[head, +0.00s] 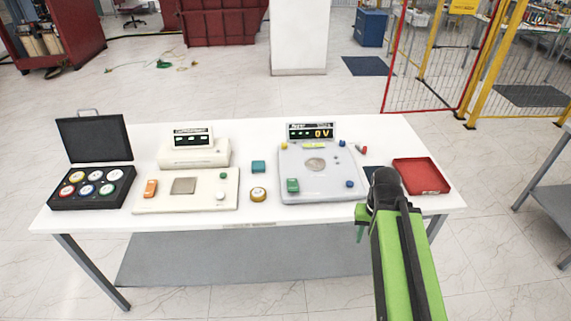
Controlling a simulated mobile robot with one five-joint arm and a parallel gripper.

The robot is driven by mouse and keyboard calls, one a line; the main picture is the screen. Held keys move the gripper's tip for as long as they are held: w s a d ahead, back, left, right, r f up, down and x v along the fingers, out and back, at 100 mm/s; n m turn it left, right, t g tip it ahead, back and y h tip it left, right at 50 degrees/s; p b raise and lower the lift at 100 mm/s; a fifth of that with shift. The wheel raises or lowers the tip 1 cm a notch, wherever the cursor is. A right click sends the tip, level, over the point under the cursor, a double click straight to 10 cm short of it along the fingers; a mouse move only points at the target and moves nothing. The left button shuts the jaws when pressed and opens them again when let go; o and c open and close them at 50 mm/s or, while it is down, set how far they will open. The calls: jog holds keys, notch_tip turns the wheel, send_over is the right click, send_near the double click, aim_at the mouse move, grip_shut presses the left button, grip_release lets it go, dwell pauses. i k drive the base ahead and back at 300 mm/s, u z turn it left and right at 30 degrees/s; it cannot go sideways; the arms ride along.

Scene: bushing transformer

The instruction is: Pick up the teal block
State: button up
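A small teal block (258,166) stands on the white table (262,212), between the cream device on the left and the grey device on the right. Nothing touches it from above. My green and black arm reaches in from the lower right, and its black end (385,185) is over the table's front right part. That end is well to the right of the teal block and apart from it. My gripper's fingers cannot be made out, so I cannot tell whether they are open or shut.
A yellow round piece (258,194) lies in front of the block. The grey device (325,190) carries a green block (292,185) and a display. A cream device (215,196), a black case (92,187) and a red tray (421,176) are also on the table.

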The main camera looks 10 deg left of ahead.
aim_at(257, 167)
jog(key=z, duration=0.75)
jog(key=i, duration=1.45)
jog(key=u, duration=3.6)
jog(key=i, duration=1)
jog(key=z, duration=0.05)
